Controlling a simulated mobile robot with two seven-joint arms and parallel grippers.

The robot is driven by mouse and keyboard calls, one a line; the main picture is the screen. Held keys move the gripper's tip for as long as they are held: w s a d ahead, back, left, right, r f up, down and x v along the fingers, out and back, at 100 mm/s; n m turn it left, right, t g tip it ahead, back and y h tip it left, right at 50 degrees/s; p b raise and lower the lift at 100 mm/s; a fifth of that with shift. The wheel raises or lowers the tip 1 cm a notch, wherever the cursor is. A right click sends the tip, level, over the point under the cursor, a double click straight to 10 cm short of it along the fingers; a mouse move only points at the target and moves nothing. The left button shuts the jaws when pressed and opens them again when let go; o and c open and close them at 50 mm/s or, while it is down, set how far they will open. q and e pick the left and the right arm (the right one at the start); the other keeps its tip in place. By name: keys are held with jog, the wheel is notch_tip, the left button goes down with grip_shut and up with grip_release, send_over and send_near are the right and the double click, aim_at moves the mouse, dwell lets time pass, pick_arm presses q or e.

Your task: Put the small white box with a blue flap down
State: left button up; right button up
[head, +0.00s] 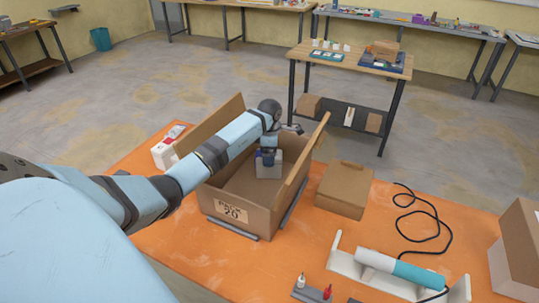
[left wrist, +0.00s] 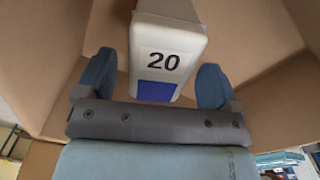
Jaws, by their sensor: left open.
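The small white box (head: 268,166) stands inside the open cardboard carton (head: 240,212), toward its far end. In the left wrist view the white box (left wrist: 168,50) shows a black "20" and a blue flap (left wrist: 157,91). My left gripper (head: 267,152) reaches down into the carton at the white box. In the left wrist view its fingers (left wrist: 154,85) are spread, one on each side of the box's end, with a gap on both sides. The box's underside is hidden. My right gripper is not in view.
The carton's flaps stand up around my left arm. A closed brown box (head: 343,190) sits right of it on the orange table (head: 175,250). Another white box (head: 166,150) stands at the left. A white and teal roll (head: 400,270) on a stand and a black cable (head: 425,213) lie to the right.

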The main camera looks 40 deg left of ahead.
pick_arm(q)
notch_tip(320, 180, up, 9)
jog(key=p, duration=0.4)
jog(key=shift+r+p, duration=0.2)
jog(key=shift+p, duration=0.1)
jog(key=shift+r, duration=0.15)
jog(key=shift+s, duration=0.1)
